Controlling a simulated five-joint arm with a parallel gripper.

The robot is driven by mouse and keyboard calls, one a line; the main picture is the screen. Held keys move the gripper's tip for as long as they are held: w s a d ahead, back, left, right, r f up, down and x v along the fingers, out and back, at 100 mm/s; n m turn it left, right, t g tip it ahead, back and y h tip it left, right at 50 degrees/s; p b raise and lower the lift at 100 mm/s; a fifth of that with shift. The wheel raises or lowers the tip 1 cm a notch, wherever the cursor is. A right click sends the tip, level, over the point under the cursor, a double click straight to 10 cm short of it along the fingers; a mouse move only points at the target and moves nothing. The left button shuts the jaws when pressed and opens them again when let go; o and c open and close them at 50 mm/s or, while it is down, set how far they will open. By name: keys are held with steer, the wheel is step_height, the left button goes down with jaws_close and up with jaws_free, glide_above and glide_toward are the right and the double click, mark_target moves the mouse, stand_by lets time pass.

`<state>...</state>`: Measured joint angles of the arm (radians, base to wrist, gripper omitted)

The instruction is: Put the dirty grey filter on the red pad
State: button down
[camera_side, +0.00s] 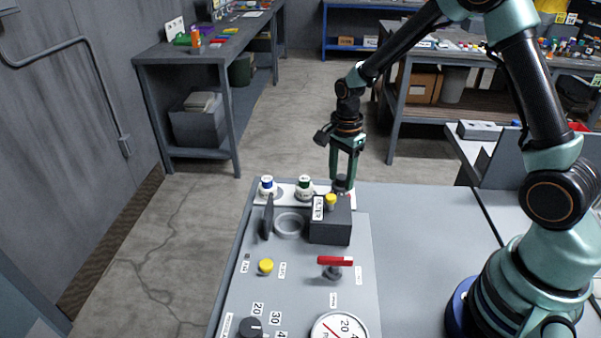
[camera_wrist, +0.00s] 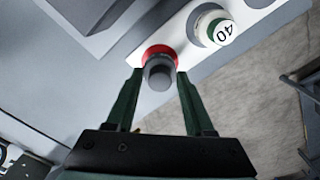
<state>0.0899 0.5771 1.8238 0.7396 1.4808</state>
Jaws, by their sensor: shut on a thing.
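The grey filter (camera_wrist: 158,76) sits between the fingertips of my gripper (camera_wrist: 160,78) in the wrist view. In the side view it is a small dark shape (camera_side: 341,186) below my gripper (camera_side: 343,180), at the right end of a white plate. My gripper is shut on it and points down. The red pad (camera_wrist: 160,49) shows as a red rim around the far side of the filter in the wrist view; the rest is hidden. The filter is over the pad; whether it touches cannot be told.
The white plate (camera_wrist: 173,37) also bears a green-banded white filter marked 40 (camera_side: 305,186) and a blue-banded one (camera_side: 267,185). In front stand a dark box (camera_side: 330,232) with a yellow knob, a round opening (camera_side: 289,224) and a raised lid (camera_side: 267,217).

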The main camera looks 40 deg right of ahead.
steer(key=shift+f, duration=0.65)
stand_by(0.8)
steer(key=shift+c, duration=1)
jaws_free()
steer(key=shift+o, duration=1)
steer(key=shift+r, duration=4.05)
